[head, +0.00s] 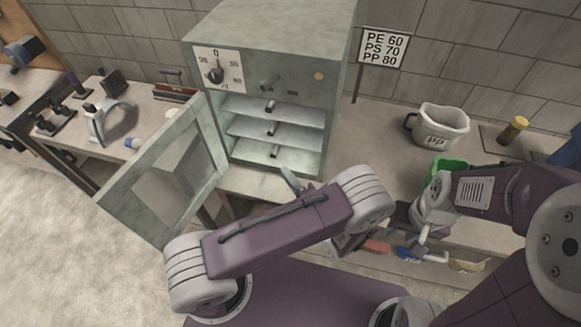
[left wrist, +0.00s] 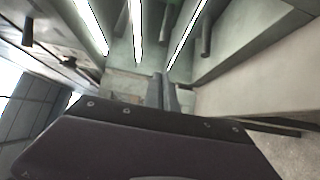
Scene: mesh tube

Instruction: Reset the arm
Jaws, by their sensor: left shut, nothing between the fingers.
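My left arm reaches across the front of the oven cabinet (head: 272,75) in the head view. Its gripper is mostly hidden behind my own purple arm link; only a grey tip (head: 290,180) shows, just below the cabinet opening. In the left wrist view the two fingers of my left gripper (left wrist: 164,88) are together, with nothing between them. They point toward the cabinet's shelves, apart from them as far as I can see. My right gripper (head: 425,236) hangs at the right, near a green container (head: 442,167); its finger gap is unclear.
The cabinet door (head: 165,170) stands wide open to the left. Shelves with dark handles (head: 273,128) are inside. A PP jug (head: 438,125) and a sign (head: 382,47) stand to the right. Red, blue and yellow items (head: 405,253) lie below my right gripper.

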